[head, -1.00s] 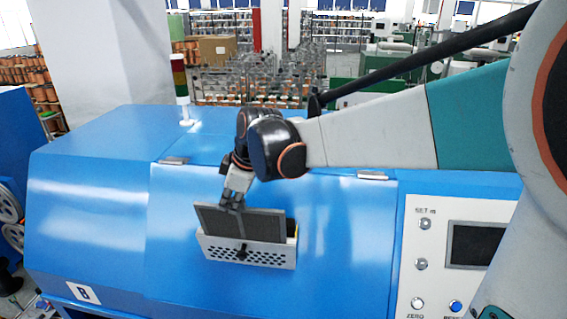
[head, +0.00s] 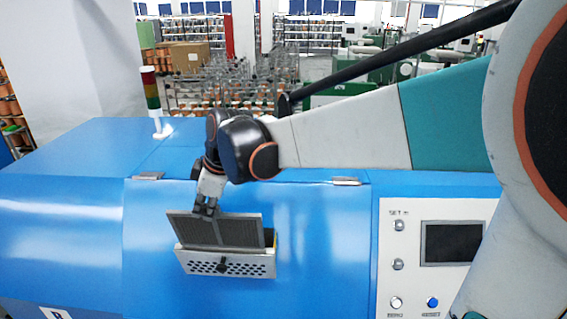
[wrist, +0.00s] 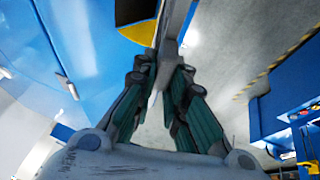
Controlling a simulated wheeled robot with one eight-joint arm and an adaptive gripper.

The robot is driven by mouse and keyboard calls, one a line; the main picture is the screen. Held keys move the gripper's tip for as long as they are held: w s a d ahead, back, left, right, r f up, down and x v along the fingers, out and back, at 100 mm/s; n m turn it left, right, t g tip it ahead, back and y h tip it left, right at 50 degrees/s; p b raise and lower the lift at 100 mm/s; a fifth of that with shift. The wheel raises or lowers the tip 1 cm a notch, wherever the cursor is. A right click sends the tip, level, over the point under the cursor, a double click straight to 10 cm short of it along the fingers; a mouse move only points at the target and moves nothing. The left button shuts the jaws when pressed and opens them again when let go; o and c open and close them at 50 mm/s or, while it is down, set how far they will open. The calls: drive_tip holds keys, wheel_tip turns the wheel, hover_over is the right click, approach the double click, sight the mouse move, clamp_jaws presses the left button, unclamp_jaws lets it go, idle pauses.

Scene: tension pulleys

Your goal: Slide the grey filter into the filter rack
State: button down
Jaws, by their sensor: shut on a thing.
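The grey filter (head: 215,230) is a flat ribbed panel in a thin frame, in the middle of the head view. My gripper (head: 206,210) is shut on its top edge. The filter rack (head: 222,266) is a white perforated box with a black knob on the blue machine's sloped front. The filter stands at the rack's mouth, shifted slightly left of it. Whether its lower edge is inside is hard to tell. A dark gap shows at the rack's right end. In the wrist view the filter (wrist: 168,50) shows nearly edge-on between the fingers.
The blue machine cover (head: 320,230) is clear around the rack. A control panel with a screen (head: 452,243) is at the right, partly behind my arm. A signal lamp (head: 152,95) stands on the machine's top at the left.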

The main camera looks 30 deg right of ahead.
drive_tip(key=shift+s+a+r+p, duration=0.15)
drive_tip(key=shift+s+r+p, duration=0.1)
drive_tip(key=shift+r+p, duration=0.55)
drive_tip(key=shift+s+a+r+p, duration=0.1)
drive_tip(key=shift+s+r+p, duration=0.2)
drive_tip(key=shift+r, duration=0.8)
drive_tip(key=shift+w, duration=0.2)
